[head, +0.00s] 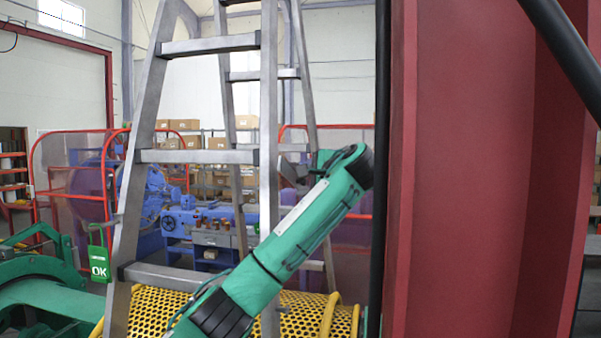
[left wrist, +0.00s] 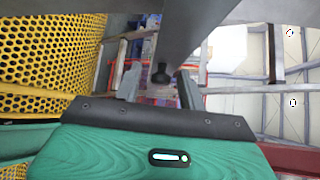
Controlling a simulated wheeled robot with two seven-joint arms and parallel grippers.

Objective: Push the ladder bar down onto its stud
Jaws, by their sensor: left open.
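My left gripper (left wrist: 158,84) shows in the left wrist view with two grey fingers apart. A grey metal bar or rail (left wrist: 195,25) crosses close above it. In the head view I cannot make out the left fingers clearly. I cannot tell which piece is the ladder bar.
A large dark red machine panel (head: 470,170) fills the right side. Yellow perforated guarding (head: 160,306) lies below the ladder and also shows in the left wrist view (left wrist: 45,50). A green OK tag (head: 99,264) hangs by the left rail. Blue machinery (head: 200,222) stands behind.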

